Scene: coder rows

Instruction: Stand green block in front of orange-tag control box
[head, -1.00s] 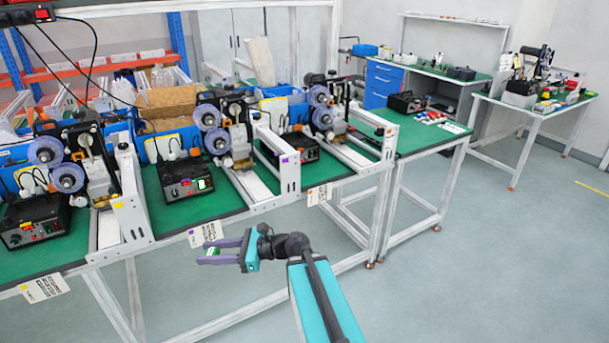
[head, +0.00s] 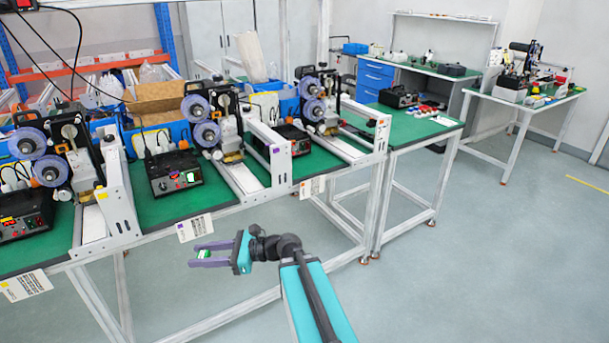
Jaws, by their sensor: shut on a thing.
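My gripper (head: 195,255) is in the lower middle of the head view, in front of the long bench. Its purple fingers point left and are shut on a small green block (head: 206,253), partly hidden between them. Several black control boxes stand on the green bench top: one at the far left (head: 24,215), one in the middle (head: 174,173) and one further right (head: 291,139). Which one bears the orange tag is too small to tell. The block is held in the air, apart from the bench and the boxes.
White metal rails (head: 262,150) split the long bench (head: 168,208) into bays with reel machines. Label cards (head: 195,228) hang on its front edge. A side table (head: 420,124) holds another black box (head: 398,98).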

